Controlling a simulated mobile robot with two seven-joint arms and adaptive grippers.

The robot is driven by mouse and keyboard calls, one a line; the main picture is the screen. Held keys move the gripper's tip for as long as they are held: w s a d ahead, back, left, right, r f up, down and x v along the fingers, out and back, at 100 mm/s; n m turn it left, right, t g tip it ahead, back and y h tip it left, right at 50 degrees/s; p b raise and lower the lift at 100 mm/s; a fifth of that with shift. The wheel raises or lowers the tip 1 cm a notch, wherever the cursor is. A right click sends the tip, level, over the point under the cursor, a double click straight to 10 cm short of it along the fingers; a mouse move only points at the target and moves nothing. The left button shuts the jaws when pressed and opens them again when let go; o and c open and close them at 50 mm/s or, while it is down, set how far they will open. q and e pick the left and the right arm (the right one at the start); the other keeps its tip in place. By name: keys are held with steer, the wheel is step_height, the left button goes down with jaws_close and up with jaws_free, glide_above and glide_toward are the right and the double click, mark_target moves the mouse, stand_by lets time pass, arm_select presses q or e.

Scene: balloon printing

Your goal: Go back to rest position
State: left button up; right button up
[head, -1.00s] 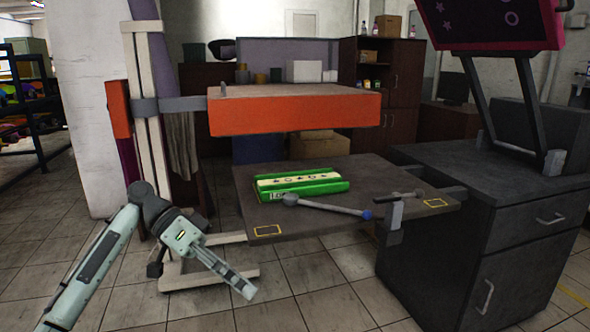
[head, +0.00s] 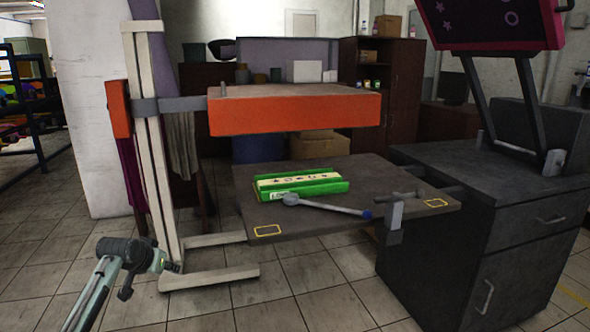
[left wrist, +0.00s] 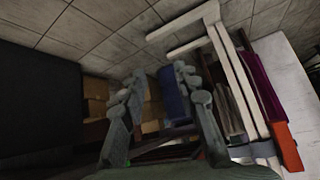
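My left arm comes in at the lower left of the head view, with its wrist (head: 125,255) low beside the foot of the white stand. In the left wrist view my left gripper (left wrist: 158,72) has its two fingers apart with nothing between them. Its fingers are hard to make out in the head view. My right arm and gripper do not show in any view.
The grey platform (head: 310,220) bears a green box (head: 325,188) and a grey rod with a blue end (head: 330,206). An orange press plate (head: 295,115) hangs above it on a white stand (head: 160,130). A dark cabinet (head: 500,220) stands right. Floor at lower left is clear.

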arm_select(q)
steer(key=w+a+r+t+y, duration=0.2)
steer(key=w+a+r+y, duration=0.15)
steer(key=a, duration=0.25)
steer(key=s+d+f+m+g+h, duration=0.1)
steer(key=s+d+f+g, duration=0.15)
steer(key=s+f, duration=1.05)
steer(key=s+d+f+g, duration=0.2)
steer(key=s+d+f, duration=0.2)
steer(key=s+f, duration=0.8)
steer(key=s+d+f+g, duration=0.1)
steer(key=s+d+f, duration=0.1)
steer(key=s+f, duration=0.3)
steer(key=s+d+f+g+h, duration=0.1)
steer(key=s+f, duration=0.4)
steer(key=s, duration=0.6)
steer(key=s+d+f+g, duration=0.1)
steer(key=s+f, duration=0.3)
steer(key=s, duration=0.5)
steer(key=shift+d+f+g, duration=0.35)
steer(key=shift+d+f, duration=0.05)
steer(key=shift+d, duration=0.45)
steer(key=shift+s, duration=0.1)
steer(key=shift+a, duration=0.15)
